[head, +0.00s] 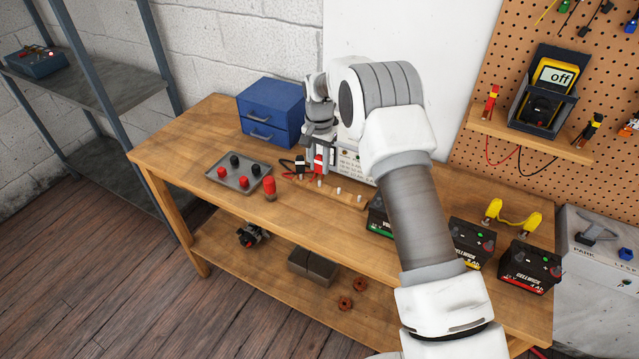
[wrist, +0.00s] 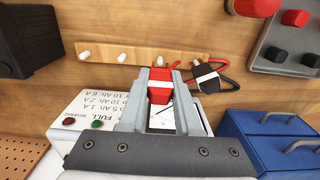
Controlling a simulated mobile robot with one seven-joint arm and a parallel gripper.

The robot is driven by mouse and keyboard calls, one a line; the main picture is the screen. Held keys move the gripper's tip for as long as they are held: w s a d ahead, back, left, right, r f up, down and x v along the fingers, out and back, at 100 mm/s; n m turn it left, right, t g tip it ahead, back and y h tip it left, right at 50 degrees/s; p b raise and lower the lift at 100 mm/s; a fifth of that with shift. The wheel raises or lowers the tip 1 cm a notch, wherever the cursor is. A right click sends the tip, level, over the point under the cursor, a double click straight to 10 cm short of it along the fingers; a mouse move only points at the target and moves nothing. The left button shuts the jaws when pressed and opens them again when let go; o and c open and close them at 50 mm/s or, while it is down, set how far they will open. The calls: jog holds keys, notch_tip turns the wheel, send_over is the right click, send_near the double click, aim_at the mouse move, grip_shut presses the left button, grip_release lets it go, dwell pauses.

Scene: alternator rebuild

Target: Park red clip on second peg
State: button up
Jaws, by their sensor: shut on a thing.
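My gripper (wrist: 160,98) is shut on the red clip (wrist: 160,84), which sits between the two fingers. In the head view the red clip (head: 318,162) hangs upright below my gripper, over the wooden peg rail (head: 348,198). In the wrist view the rail (wrist: 140,53) carries several white pegs, and one peg (wrist: 159,61) shows just beyond the clip's tip. I cannot tell whether clip and peg touch. A black clip (wrist: 205,76) is beside the red one at the rail's end, and also shows in the head view (head: 300,165).
The charger (wrist: 85,112) stands close behind the rail. A blue drawer box (head: 270,112), a grey tray (head: 225,180) with red and black caps, and a red cylinder (head: 270,188) are nearby. Red cable loops beside the clips. Batteries (head: 528,268) stand at the right.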

jog(key=shift+f+b, duration=0.8)
jog(key=shift+f, duration=0.4)
jog(key=o, duration=1)
notch_tip(320, 180, up, 9)
jog(key=p, duration=0.4)
jog(key=shift+f, duration=0.15)
jog(key=shift+f, duration=0.1)
